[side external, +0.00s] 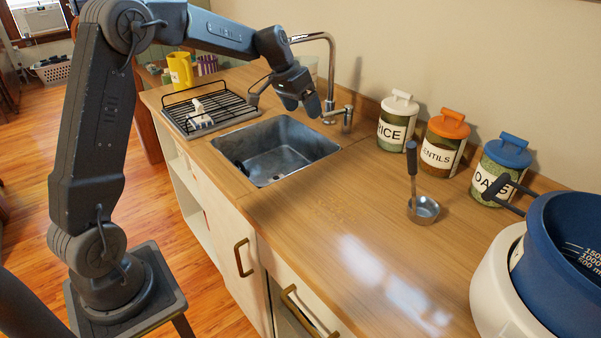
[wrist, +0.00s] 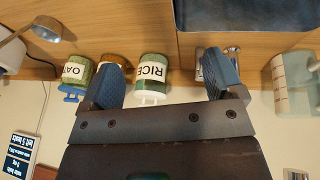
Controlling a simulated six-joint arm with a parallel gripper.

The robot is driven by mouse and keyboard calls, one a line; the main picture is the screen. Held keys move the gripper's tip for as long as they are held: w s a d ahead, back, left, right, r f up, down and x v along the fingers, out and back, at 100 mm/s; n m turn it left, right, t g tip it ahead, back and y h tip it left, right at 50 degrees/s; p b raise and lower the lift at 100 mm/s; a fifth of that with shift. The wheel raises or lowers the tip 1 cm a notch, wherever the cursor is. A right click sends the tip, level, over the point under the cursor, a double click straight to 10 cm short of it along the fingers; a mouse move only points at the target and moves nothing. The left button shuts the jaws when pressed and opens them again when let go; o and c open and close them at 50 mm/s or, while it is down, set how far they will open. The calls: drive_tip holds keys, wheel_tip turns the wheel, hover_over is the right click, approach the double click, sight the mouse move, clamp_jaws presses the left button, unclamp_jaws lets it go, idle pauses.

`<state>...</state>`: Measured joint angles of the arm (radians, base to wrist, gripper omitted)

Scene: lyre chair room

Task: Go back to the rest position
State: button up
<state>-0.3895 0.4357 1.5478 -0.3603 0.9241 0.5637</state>
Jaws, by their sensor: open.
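My gripper (side external: 300,102) is open and empty in the side external view, held above the far side of the sink (side external: 275,150), close to the tap (side external: 330,65). In the wrist view my gripper (wrist: 165,88) shows its two blue-padded fingers wide apart. Between and beyond the fingers the rice jar (wrist: 152,72) shows with its white lid, not touched as far as I can see. My arm reaches out from its stand on the left, across the counter (side external: 330,215).
The rice jar, lentils jar (side external: 441,150) and oats jar (side external: 495,175) line the wall. A ladle (side external: 423,209) stands on the counter. A blue pot (side external: 560,260) is at the right front. A drying rack (side external: 212,112) and yellow cup (side external: 181,72) are left of the sink. Mid-counter is clear.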

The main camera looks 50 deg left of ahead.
drive_tip(key=s+d+r+y, duration=0.1)
drive_tip(key=s+d+r, duration=0.3)
drive_tip(key=s+d, duration=0.3)
drive_tip(key=s+d+r, duration=0.3)
drive_tip(key=s+d, duration=0.2)
drive_tip(key=s, duration=0.4)
drive_tip(key=s+d+f, duration=0.1)
drive_tip(key=s+d, duration=0.1)
drive_tip(key=s, duration=0.5)
drive_tip(key=s+d+f+t+y, duration=0.1)
drive_tip(key=s+f, duration=0.1)
drive_tip(key=s, duration=0.6)
drive_tip(key=shift+d+t, duration=0.3)
drive_tip(key=shift+d, duration=0.1)
